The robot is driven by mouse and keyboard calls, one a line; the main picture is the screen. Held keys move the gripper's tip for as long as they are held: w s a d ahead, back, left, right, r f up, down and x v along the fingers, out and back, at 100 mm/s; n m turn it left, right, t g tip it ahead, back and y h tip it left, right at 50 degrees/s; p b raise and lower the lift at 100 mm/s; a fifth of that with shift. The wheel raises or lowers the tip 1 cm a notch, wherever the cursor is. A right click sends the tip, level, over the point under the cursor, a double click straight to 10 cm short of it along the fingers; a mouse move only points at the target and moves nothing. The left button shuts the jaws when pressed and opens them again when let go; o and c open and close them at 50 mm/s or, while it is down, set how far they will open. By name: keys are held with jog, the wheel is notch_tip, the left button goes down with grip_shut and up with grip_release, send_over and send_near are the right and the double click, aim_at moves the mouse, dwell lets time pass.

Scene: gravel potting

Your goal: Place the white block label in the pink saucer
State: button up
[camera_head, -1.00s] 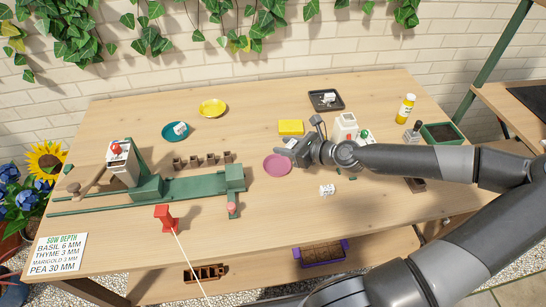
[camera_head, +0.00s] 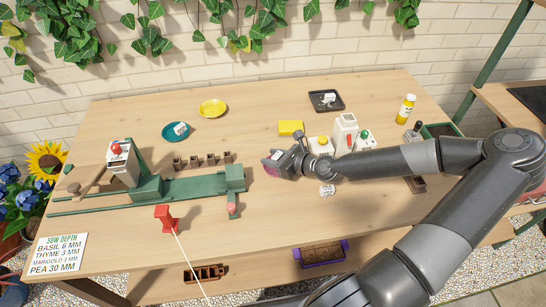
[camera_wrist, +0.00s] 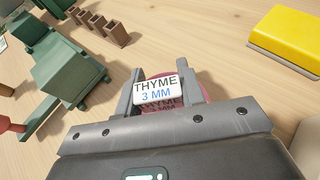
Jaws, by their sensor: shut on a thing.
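My gripper (camera_wrist: 157,84) is shut on a white block label (camera_wrist: 156,92) reading "THYME 3 MM". The pink saucer (camera_wrist: 165,73) shows just behind and around the label in the wrist view, mostly hidden by the label and fingers. I cannot tell whether the label touches it. In the head view my gripper (camera_head: 272,163) is over the saucer's spot. Only a bit of pink (camera_head: 277,155) shows there.
Another white block (camera_head: 327,190) lies to the right of my gripper. A teal saucer (camera_head: 166,138) and a dark tray (camera_head: 316,106) each hold a white block.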

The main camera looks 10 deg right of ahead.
jog(key=o, duration=1)
jog(key=shift+f, duration=0.15)
jog(key=shift+c, duration=0.2)
jog(key=shift+v, duration=6.1)
jog(key=shift+w, duration=0.1)
